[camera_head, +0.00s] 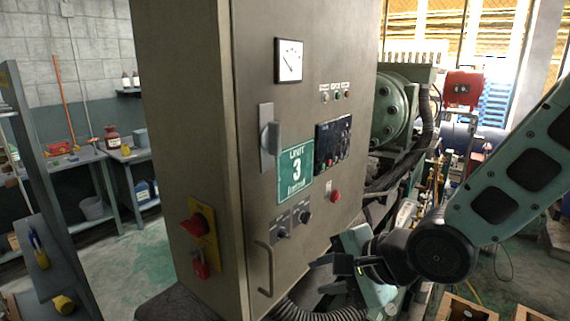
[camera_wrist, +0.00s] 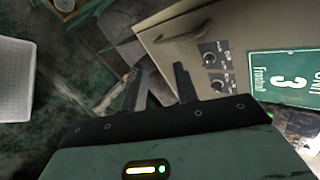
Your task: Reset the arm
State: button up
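My gripper (camera_head: 322,274) is at the lower middle of the head view, in front of the lower right part of a grey control cabinet (camera_head: 205,130). My arm reaches in from the right edge. In the wrist view, my gripper (camera_wrist: 160,88) has its two dark fingers apart with nothing between them. The cabinet face (camera_wrist: 180,45) lies beyond the fingers, with two black knobs and a green "UNIT 3" sign (camera_wrist: 283,80). I cannot tell the exact gap between the fingers and the cabinet.
The cabinet has a door handle (camera_head: 265,268), a red switch (camera_head: 203,224) on a yellow plate and a red button (camera_head: 335,196). Green machinery (camera_head: 395,105) stands behind it. Workbenches (camera_head: 60,165) line the left wall. Open crates (camera_head: 465,308) stand at lower right. Green floor at left is mostly clear.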

jog(key=s+d+f+n+g+h+b, duration=0.3)
jog(key=s+f+n+b, duration=0.3)
jog(key=s+n, duration=0.3)
jog(key=s+d+f+n+g+h+b, duration=0.3)
jog(key=s+f+n+b, duration=0.2)
jog(key=s+n, duration=0.4)
jog(key=shift+d+f+n+h+b, duration=0.3)
jog(key=shift+d+f+h+b, duration=0.1)
jog(key=shift+f, duration=0.25)
jog(key=shift+s, duration=0.1)
